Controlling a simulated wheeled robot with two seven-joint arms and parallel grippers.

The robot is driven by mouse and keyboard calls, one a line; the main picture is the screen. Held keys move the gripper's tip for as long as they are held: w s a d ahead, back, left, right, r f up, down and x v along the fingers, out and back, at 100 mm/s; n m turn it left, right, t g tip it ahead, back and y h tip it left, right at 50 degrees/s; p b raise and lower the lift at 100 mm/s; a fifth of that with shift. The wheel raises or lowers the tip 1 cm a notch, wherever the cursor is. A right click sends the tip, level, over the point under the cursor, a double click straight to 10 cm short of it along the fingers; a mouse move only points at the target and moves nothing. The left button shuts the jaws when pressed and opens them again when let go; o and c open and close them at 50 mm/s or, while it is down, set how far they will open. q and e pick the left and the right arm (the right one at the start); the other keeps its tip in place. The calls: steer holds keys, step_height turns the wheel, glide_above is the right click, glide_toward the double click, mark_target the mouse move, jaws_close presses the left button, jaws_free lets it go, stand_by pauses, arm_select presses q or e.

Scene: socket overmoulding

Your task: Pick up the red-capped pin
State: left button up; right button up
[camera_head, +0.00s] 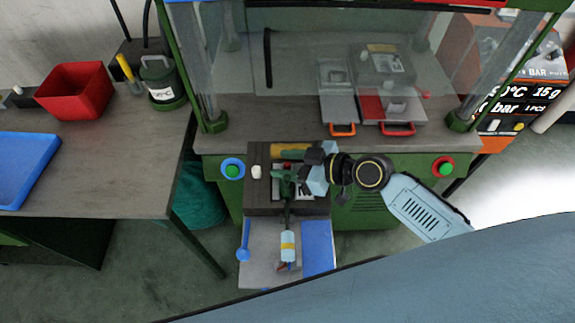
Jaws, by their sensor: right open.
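My right gripper (298,172) is over the dark block (318,206) at the front of the green machine. Its arm comes in from the right. It is open, with nothing visible between its fingers. It partly covers the block and the small dark green parts there. I cannot clearly make out the red-capped pin. My left gripper is not in view.
A yellow cylinder (288,150) and a white knob (257,173) are by the block. A blue pad (318,245) and a blue spoon-like tool (244,240) lie on the tray. Mould plates (340,105) with orange and red handles sit behind. A red bin (75,90) stands left.

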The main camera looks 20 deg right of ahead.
steer(key=shift+f, duration=0.1)
jaws_close()
